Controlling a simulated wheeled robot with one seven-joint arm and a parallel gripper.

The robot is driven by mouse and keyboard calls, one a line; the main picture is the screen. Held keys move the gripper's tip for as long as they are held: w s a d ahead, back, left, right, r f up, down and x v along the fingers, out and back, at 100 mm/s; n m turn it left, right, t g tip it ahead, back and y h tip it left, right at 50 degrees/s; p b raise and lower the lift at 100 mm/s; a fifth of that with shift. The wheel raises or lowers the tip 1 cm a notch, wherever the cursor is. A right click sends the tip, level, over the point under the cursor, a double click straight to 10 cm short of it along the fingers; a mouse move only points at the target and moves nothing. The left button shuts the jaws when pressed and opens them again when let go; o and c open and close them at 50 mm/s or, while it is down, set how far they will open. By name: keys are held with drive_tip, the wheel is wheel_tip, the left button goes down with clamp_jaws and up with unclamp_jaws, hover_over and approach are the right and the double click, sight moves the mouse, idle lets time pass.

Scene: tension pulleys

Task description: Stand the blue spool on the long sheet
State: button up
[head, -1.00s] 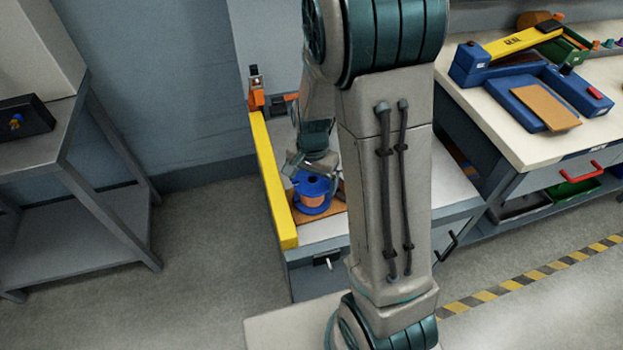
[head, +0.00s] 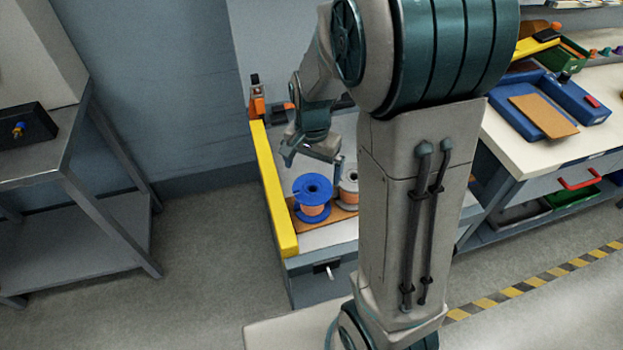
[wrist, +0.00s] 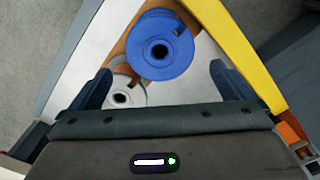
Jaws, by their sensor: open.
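The blue spool (head: 312,192), wound with copper-orange wire, stands upright on the long brown sheet (head: 288,213) near the front of the grey-white bench top. In the wrist view the blue spool (wrist: 160,47) shows its top flange and dark centre hole, with the brown sheet (wrist: 118,47) beneath its edge. My gripper (head: 311,160) is open and empty, above and behind the blue spool, apart from it. In the wrist view the fingers (wrist: 160,80) are spread wide, with the spool beyond their tips.
A grey-white spool (head: 349,186) stands just right of the blue spool, partly hidden by my arm. A yellow rail (head: 272,188) runs along the bench's left edge. An orange clamp-like device (head: 257,104) stands at its far end. The white workbench (head: 520,140) is at the right.

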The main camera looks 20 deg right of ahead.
drive_tip(key=s+r+n+t, duration=0.2)
drive_tip(key=s+r+n, duration=0.6)
drive_tip(key=s, duration=0.5)
wheel_tip(320, 180, up, 2)
drive_tip(key=shift+s+a+r+t, duration=0.2)
drive_tip(key=shift+s+t, duration=0.1)
drive_tip(key=shift+s, duration=0.1)
